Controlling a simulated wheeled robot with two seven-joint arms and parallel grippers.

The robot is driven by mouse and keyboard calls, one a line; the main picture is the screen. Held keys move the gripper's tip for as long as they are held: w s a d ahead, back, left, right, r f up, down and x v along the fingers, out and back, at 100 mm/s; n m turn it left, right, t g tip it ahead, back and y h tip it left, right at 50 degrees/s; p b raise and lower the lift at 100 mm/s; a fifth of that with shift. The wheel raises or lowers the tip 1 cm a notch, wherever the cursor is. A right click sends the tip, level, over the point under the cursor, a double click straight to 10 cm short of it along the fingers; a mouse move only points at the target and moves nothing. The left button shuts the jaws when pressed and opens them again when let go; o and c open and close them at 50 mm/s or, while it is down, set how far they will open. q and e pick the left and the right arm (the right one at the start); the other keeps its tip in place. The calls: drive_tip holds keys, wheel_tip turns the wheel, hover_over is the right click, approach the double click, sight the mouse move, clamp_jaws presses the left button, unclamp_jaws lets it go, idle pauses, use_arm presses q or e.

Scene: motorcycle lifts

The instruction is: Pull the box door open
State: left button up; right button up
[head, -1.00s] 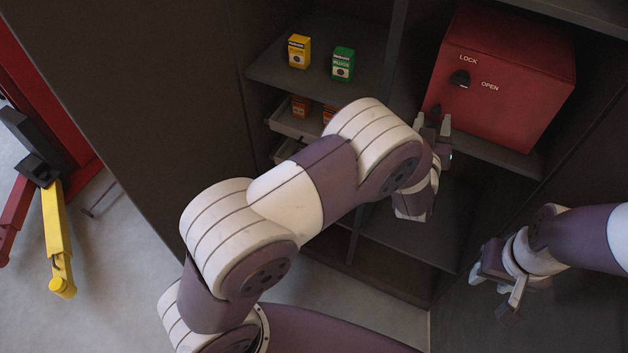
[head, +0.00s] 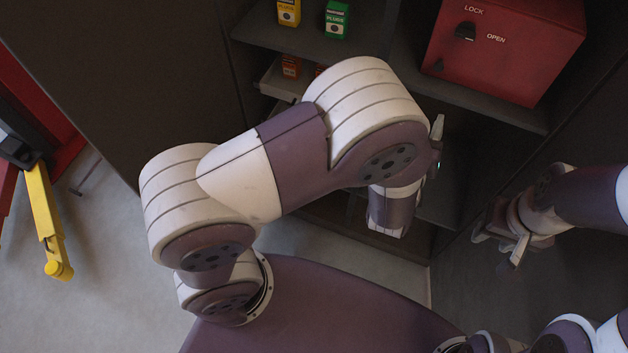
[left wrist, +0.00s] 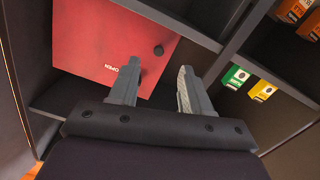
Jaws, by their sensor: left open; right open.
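The red box (head: 503,50) sits on the upper right shelf of the dark cabinet. Its front door bears a black knob (head: 466,31) between the words LOCK and OPEN, and a small dark part lies lower on its left edge. The door looks shut. In the left wrist view the box (left wrist: 98,45) and its knob (left wrist: 158,50) lie ahead of the fingers. My left gripper (left wrist: 157,88) is open and empty, short of the box; in the head view my arm mostly hides it (head: 437,135). My right gripper (head: 497,252) is open and empty, low at the right.
A yellow carton (head: 289,12) and a green carton (head: 337,18) stand on the shelf (head: 380,50) left of the box. Orange cartons (head: 290,66) sit in a bin below. A cabinet divider (left wrist: 238,40) stands beside the box. A yellow and red lift part (head: 45,215) is far left.

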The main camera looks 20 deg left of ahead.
use_arm(q)
drive_tip(key=s+d+f+m+g+h, duration=0.15)
drive_tip(key=s+f+m+g, duration=0.25)
drive_tip(key=s+f+g, duration=0.45)
drive_tip(key=s+a+r+g+y, duration=0.1)
drive_tip(key=s+a+g, duration=0.3)
drive_tip(key=a, duration=0.4)
drive_tip(key=s+a+r+g+y, duration=0.1)
drive_tip(key=s+a+r+g, duration=0.2)
drive_tip(key=a, duration=0.5)
drive_tip(key=shift+s+a+g, duration=0.25)
drive_tip(key=shift+s+g, duration=0.3)
drive_tip(key=shift+s, duration=0.15)
